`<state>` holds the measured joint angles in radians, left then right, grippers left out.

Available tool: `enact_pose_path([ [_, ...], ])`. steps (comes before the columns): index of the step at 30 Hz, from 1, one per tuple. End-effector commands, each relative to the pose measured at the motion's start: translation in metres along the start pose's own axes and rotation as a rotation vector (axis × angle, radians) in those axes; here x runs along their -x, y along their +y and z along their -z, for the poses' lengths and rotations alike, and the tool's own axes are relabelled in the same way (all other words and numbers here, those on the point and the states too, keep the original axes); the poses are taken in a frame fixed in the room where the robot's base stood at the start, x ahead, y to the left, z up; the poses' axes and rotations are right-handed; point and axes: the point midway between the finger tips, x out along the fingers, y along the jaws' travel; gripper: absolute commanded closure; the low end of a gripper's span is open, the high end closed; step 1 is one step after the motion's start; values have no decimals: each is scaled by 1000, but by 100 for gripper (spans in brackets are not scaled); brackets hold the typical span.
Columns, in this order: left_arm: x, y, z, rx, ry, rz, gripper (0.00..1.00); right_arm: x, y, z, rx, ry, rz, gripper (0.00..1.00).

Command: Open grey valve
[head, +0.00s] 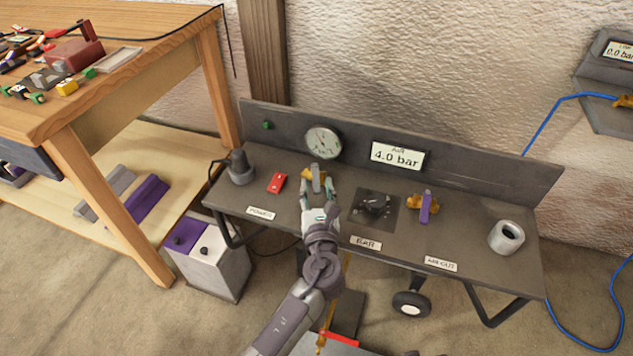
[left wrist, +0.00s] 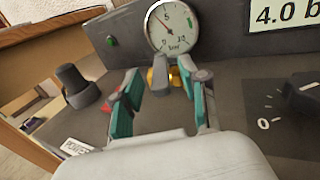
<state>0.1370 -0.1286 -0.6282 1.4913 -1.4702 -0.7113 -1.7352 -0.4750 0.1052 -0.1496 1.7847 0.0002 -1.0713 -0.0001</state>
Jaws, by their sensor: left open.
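The grey valve has a brass body and a grey lever (head: 316,177) and sits on the dark bench top below the round gauge. In the left wrist view its grey lever (left wrist: 160,76) stands between my fingertips, with the brass body just to the right. My left gripper (head: 319,191) is open, with its fingers on either side of the lever. I cannot tell whether a finger touches it. The left gripper also shows in the left wrist view (left wrist: 161,88). My right gripper is not in view.
A red switch (head: 277,182) and a dark grey knob-like part (head: 240,168) lie left of the valve. A black dial (head: 375,205), a purple-handled valve (head: 426,207) and a grey cup (head: 506,237) lie right.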

Motion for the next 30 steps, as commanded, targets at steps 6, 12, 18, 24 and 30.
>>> enact_pose_path([
  [6,50,0,1,2,4,1,56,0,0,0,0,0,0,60],
  [12,84,0,1,1,2,-1,56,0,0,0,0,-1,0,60],
  [18,99,0,0,2,1,0,56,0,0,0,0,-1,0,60],
  [24,100,0,0,2,1,-1,56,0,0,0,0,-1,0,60],
  [30,100,2,3,18,11,-5,80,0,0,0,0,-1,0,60],
])
